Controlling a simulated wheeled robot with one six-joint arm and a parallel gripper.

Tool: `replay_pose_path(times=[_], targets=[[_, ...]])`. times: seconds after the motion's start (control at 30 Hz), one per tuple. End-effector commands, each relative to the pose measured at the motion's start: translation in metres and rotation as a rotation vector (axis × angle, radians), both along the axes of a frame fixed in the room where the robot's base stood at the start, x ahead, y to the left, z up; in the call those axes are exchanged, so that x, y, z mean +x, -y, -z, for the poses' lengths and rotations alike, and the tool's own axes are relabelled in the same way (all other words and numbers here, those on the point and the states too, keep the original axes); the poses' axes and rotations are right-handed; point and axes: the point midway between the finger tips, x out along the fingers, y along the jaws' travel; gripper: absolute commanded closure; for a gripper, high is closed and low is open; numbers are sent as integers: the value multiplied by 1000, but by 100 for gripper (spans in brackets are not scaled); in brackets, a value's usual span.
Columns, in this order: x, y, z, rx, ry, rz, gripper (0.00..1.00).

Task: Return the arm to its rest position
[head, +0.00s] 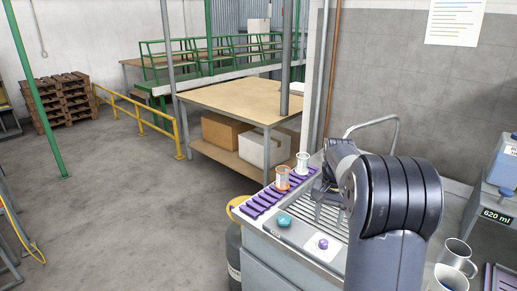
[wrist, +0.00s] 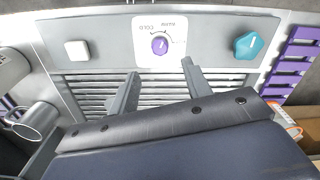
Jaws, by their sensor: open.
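My gripper (head: 322,205) hangs over the slatted grille of the grey counter unit (head: 277,263), partly hidden behind my dark arm. In the wrist view, my gripper (wrist: 160,90) has its two fingers well apart, with nothing between them. The fingers point toward a panel with a purple dial (wrist: 159,46), a teal knob (wrist: 249,46) and a pale square button (wrist: 77,50). The purple dial (head: 323,244) and teal knob (head: 284,220) also show in the head view, on the unit's near side.
A purple slotted rack (head: 262,202) lines the unit's left edge. An orange-and-white cup (head: 282,179) and a clear-and-white cup (head: 302,163) stand at its far end. Metal mugs (head: 456,256) and a dispenser marked 620 ml (head: 495,207) are at right. The floor at left is open.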

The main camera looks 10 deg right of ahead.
Motion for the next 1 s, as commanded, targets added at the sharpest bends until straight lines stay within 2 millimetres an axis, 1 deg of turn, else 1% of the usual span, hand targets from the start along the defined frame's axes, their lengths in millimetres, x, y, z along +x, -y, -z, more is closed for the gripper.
replay_pose_path(times=[0.1,0.3,0.4,0.5,0.63,1.0], targets=[[-1,0,23,1,-5,0,53],[-1,0,59,2,-5,0,53],[-1,0,74,2,-5,0,53],[-1,0,84,1,-3,0,53],[-1,0,91,0,-2,0,53],[0,0,89,0,0,-11,53]])
